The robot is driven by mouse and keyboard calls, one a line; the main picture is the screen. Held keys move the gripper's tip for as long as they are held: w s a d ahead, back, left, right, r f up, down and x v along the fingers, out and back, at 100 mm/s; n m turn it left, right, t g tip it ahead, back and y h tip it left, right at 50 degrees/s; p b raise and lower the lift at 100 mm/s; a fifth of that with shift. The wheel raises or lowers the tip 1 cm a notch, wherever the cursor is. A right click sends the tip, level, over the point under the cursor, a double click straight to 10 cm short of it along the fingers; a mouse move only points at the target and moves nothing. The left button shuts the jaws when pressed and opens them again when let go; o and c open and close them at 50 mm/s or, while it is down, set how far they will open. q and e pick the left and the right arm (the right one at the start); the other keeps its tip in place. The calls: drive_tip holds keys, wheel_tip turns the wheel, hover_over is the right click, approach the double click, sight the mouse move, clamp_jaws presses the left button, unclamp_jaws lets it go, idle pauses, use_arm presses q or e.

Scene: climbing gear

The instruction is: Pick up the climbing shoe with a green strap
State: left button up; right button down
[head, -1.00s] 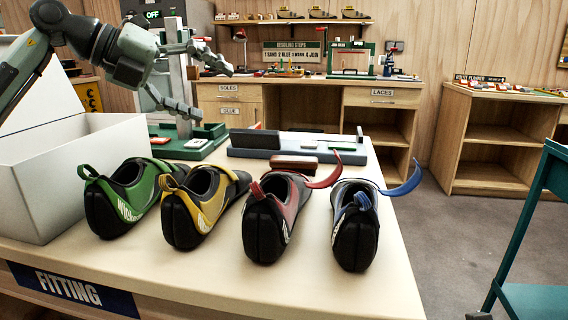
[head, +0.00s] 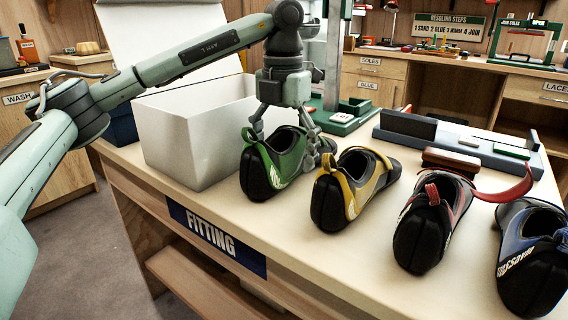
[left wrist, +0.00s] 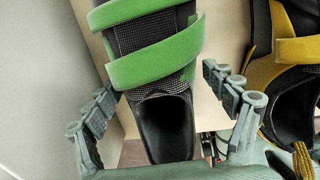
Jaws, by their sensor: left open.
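The green-strap climbing shoe (head: 276,162) stands on the fitting table, leftmost in the row of shoes. It also shows in the left wrist view, with its green strap (left wrist: 158,56) across the top and its dark opening below. My left gripper (head: 288,140) points down over this shoe. Its fingers are open, one on each side of the shoe; in the left wrist view the open fingers (left wrist: 164,104) flank the shoe's opening. I cannot tell whether they touch it. My right gripper is not in view.
A yellow shoe (head: 350,190) stands close on the right, near one finger. A red shoe (head: 432,225) and a blue shoe (head: 530,255) stand farther right. An open white box (head: 190,135) stands just left of the green shoe.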

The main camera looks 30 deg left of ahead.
use_arm(q)
wheel_tip(320, 180, down, 2)
drive_tip(key=c, duration=1.5)
